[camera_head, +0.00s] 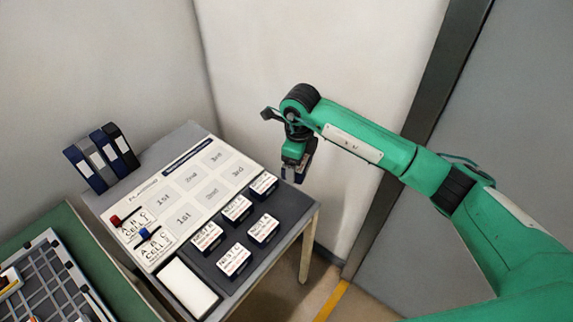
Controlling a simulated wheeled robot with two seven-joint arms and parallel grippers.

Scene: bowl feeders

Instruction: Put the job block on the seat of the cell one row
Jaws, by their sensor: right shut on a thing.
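My right gripper (294,177) hangs above the far right edge of the planning board, shut on a small dark block (304,167), mostly hidden by the fingers. The white planning board (176,178) lies on the grey table, with two rows of pale seats marked 1st, 2nd and 3rd. No block sits on these seats. Row cards stand at the left end, one by a red knob (115,220) and one by a blue knob (144,232); their cell numbers are too small to read surely. My left gripper is not in view.
Several dark blocks with white labels (234,260) stand in a dark tray along the table's near right side. A blank white pad (187,288) lies near the front. Binders (102,158) stand at the back left. A grey rack (45,280) is on the green bench.

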